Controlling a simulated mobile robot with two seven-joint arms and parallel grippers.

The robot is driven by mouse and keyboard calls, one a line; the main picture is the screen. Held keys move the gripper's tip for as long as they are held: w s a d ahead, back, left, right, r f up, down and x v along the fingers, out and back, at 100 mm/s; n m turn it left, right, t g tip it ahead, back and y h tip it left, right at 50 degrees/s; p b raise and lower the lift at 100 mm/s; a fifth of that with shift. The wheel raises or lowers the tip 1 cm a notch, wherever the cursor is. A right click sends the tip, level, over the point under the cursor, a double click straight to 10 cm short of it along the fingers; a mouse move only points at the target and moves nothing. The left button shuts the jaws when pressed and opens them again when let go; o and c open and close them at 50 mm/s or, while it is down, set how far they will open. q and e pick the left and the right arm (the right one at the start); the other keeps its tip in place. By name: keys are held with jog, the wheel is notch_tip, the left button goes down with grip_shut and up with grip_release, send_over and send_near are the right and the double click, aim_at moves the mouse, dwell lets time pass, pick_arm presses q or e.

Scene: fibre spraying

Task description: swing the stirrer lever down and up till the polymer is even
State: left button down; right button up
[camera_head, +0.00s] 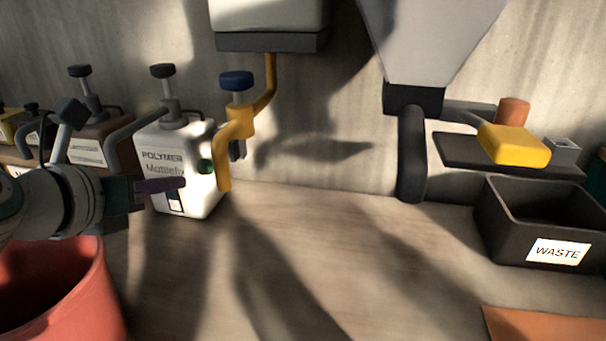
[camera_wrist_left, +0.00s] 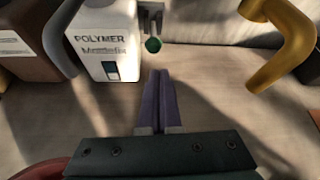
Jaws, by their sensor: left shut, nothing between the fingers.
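The white polymer container (camera_head: 200,190) stands on the worktop by the back wall and also shows at the upper left of the left wrist view (camera_wrist_left: 105,45). A green knob (camera_head: 205,166), seemingly the end of the stirrer lever, shows at its right side. In the left wrist view the green knob (camera_wrist_left: 153,45) sits at the end of a short grey lever (camera_wrist_left: 151,18), just beyond my fingertips with a small gap in the picture. My left gripper (camera_head: 182,183), with purple fingers, is shut and empty in front of the container. The polymer inside is hidden. My right gripper is not in view.
A yellow spout (camera_head: 224,165) with a blue handle (camera_head: 237,80) hangs right of the container. A red bucket (camera_head: 85,295) stands front left. A black waste bin (camera_head: 492,225) and a yellow sponge-like block (camera_head: 514,144) are at right. The worktop middle is clear.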

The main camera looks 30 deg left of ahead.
pick_arm(q)
jog(key=f+b+x, duration=0.1)
jog(key=b+x, duration=0.1)
jog(key=x, duration=0.7)
jog(key=shift+a+b, duration=0.25)
jog(key=shift+b, duration=0.15)
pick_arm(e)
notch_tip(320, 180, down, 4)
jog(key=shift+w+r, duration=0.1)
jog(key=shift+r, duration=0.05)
pick_arm(q)
jog(key=shift+s+f, duration=0.1)
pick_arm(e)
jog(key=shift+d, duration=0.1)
pick_arm(q)
jog(key=shift+g, duration=0.9)
jog(key=r+p, duration=0.1)
jog(key=p, duration=0.3)
jog(key=r+p, duration=0.2)
jog(key=p, duration=0.2)
jog(key=r+p, duration=0.2)
jog(key=p, duration=0.1)
jog(key=shift+w+r+p, duration=0.1)
jog(key=shift+w+p, duration=0.25)
jog(key=shift+p, duration=0.05)
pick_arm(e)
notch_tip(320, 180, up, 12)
pick_arm(q)
jog(key=shift+a, duration=0.1)
